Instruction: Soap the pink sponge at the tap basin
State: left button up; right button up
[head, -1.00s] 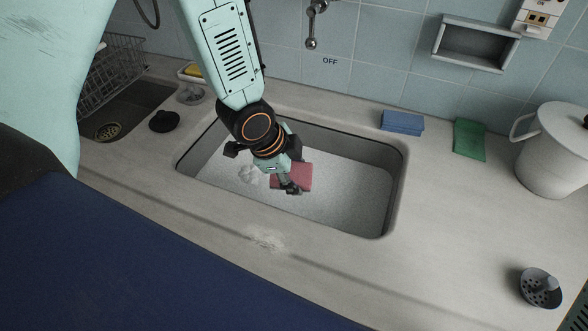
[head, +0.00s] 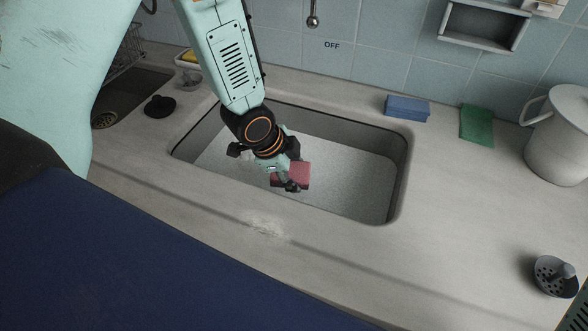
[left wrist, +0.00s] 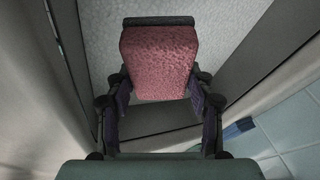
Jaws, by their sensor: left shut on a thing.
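The pink sponge (head: 294,175) is in my left gripper (head: 289,182), inside the basin (head: 345,180). In the left wrist view the sponge (left wrist: 158,62) sits between the two fingers of the gripper (left wrist: 160,85), which is shut on it. No foam shows on the face of the sponge in that view. The metal tap spout (head: 313,18) hangs from the tiled wall behind the basin, beside the word OFF. A patch of white foam is mostly hidden behind my left gripper. My right gripper is not in view.
A blue sponge (head: 407,108) and a green pad (head: 477,125) lie on the counter behind and right of the basin. A white pot (head: 560,140) stands at the right. A strainer (head: 555,277) lies front right. A black stopper (head: 159,106) lies left of the basin.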

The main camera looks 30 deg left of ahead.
pick_arm(q)
jog(key=shift+w+a+f+b, duration=0.4)
jog(key=shift+f+b, duration=0.35)
jog(key=shift+f, duration=0.95)
jog(key=shift+w+a+f+b, duration=0.15)
jog(key=shift+w+f+b, duration=0.45)
jog(key=shift+f, duration=1.05)
jog(key=shift+w+a+f+b, duration=0.3)
jog(key=shift+f+b, duration=0.6)
jog(key=shift+f, duration=0.8)
jog(key=shift+r, duration=0.1)
jog(key=shift+s+d+r+p, duration=0.5)
jog(key=shift+s+r+p, duration=0.25)
jog(key=shift+r+p, duration=2)
jog(key=shift+s+d+r+p, duration=0.5)
jog(key=shift+s+r+p, duration=0.3)
jog(key=shift+r+p, duration=1.95)
jog(key=shift+s+d+r+p, duration=0.65)
jog(key=shift+r+p, duration=1.45)
jog(key=shift+r, duration=1.25)
jog(key=shift+a, duration=0.2)
notch_tip(320, 180, up, 5)
jog(key=p, duration=0.4)
jog(key=shift+s, duration=0.1)
